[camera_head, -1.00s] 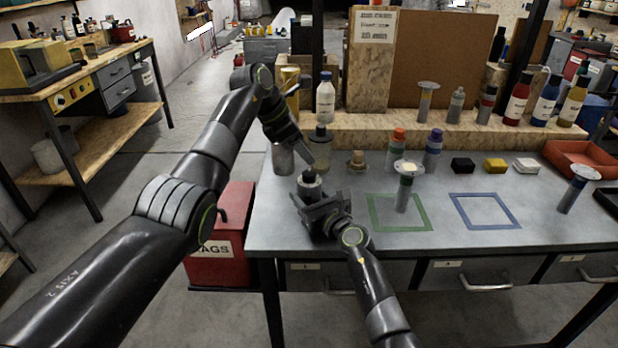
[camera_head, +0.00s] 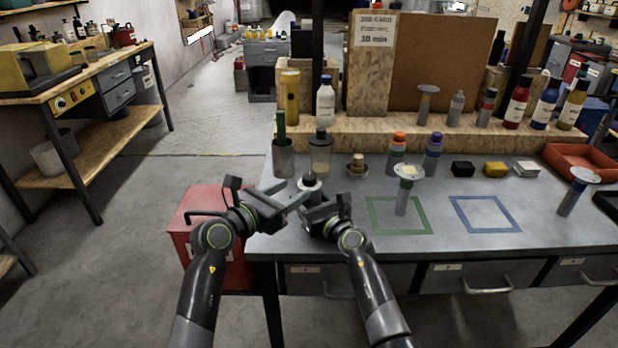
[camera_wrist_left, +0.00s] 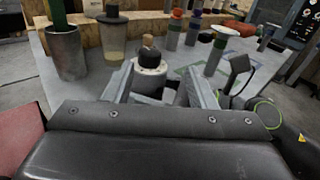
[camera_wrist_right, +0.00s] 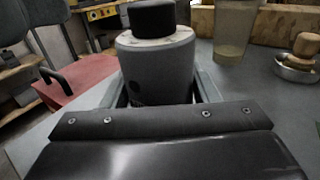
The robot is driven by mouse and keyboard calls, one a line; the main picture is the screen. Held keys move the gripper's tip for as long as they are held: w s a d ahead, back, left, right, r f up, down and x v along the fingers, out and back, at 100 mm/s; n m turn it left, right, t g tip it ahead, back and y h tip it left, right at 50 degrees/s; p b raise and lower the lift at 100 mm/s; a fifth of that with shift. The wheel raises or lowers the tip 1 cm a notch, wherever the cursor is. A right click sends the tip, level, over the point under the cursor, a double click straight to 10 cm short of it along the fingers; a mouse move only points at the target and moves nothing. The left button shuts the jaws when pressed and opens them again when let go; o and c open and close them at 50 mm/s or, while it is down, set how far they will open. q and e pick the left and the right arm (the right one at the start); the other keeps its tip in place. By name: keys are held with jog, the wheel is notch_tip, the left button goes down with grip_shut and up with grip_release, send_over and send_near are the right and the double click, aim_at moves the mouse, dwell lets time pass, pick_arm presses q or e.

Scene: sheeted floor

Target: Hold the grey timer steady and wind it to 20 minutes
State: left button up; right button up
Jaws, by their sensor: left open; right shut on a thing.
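The grey timer (camera_head: 311,187) is a short upright cylinder with a pale top face and a black knob. It stands near the left end of the bench. My right gripper (camera_head: 318,204) is shut on its body; the right wrist view shows the timer (camera_wrist_right: 157,68) between the fingers. My left gripper (camera_head: 290,195) is open, low beside the timer's left side. In the left wrist view the timer (camera_wrist_left: 150,78) shows between or just beyond its spread fingers; I cannot tell if they touch. The dial marks are not readable.
A metal cup (camera_head: 283,158) with a green item and a glass jar (camera_head: 320,155) stand behind the timer. A small bowl with a brush (camera_head: 357,165) is to the right. A red bin (camera_head: 190,225) stands at the bench's left. The job card (camera_head: 375,28) appears to read 10 min.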

aim_at(305, 181)
pick_arm(q)
jog(key=shift+t+y, duration=0.4)
jog(key=shift+t, duration=0.3)
jog(key=x, duration=0.5)
jog(key=f+x, duration=0.1)
jog(key=x, duration=0.2)
jog(key=shift+w+f, duration=0.1)
jog(key=shift+w, duration=0.35)
jog(key=shift+c, duration=0.3)
jog(key=c, duration=0.9)
